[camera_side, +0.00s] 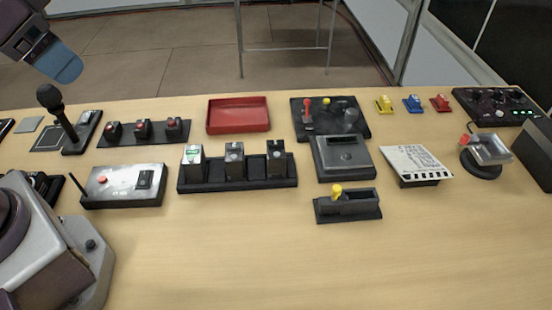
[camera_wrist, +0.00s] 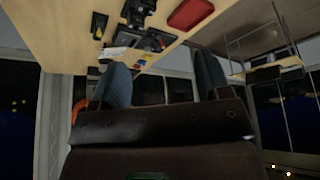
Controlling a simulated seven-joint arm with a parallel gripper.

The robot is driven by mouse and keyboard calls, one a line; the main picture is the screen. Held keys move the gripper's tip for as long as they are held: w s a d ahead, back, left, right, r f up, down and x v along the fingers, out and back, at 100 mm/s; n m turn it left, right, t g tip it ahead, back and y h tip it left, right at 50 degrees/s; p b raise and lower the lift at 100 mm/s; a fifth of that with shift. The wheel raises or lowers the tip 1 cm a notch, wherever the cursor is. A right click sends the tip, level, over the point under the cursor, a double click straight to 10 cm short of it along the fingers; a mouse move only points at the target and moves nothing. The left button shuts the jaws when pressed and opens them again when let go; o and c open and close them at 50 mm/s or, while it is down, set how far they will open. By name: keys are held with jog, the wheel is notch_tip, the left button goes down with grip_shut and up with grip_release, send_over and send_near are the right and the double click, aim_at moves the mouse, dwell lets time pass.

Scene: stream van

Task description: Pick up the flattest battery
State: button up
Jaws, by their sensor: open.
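Three upright block batteries stand in a row in a long black holder (camera_side: 240,185) at the middle left of the table. The left battery (camera_side: 193,160) is pale with a green mark on its front. The middle battery (camera_side: 234,160) is grey and dark, and the right battery (camera_side: 276,158) is mostly black; their small markings are too small to read. My gripper (camera_side: 62,64) is high at the upper left, well apart from the batteries, with blue fingertips. In the wrist view its two fingers (camera_wrist: 163,78) stand wide apart with nothing between them.
A red tray (camera_side: 238,115) lies behind the batteries. A microphone (camera_side: 55,105) stands up at the left. A metal switch box (camera_side: 124,185) is left of the holder, and a black-framed grey box (camera_side: 342,157) is right of it. The front of the table (camera_side: 230,250) is clear.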

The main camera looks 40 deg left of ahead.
jog(key=w+d+f+m+g+y, duration=0.2)
jog(key=w+d+f+m, duration=0.1)
jog(key=d+f+m, duration=0.15)
jog(key=w+d+f+m+g+y, duration=0.1)
jog(key=w+d+f+m+g, duration=0.25)
jog(key=f, duration=0.25)
jog(key=m+t+y, duration=0.7)
jog(key=m+t, duration=0.1)
jog(key=m, duration=0.7)
send_near(276, 159)
jog(key=s+f, duration=0.1)
jog(key=s+a+f, duration=0.1)
jog(key=s+f, duration=0.1)
jog(key=s+a+f, duration=0.1)
jog(key=shift+s+a+f, duration=0.15)
jog(key=shift+f, duration=0.05)
jog(key=w+d+m+t, duration=0.1)
jog(key=w+d+r+m+t, duration=0.1)
jog(key=w, duration=0.1)
jog(key=shift+w+d+r+m, duration=0.1)
jog(key=shift+w+r+m, duration=0.1)
jog(key=shift+m, duration=0.2)
jog(key=shift+w+r+m, duration=0.1)
jog(key=shift+w+m, duration=0.1)
jog(key=shift+m, duration=0.1)
jog(key=x, duration=1.2)
jog(key=shift+w+a+f, duration=0.15)
jog(key=shift+a+f, duration=0.1)
jog(key=shift+a, duration=0.1)
jog(key=c, duration=1.2)
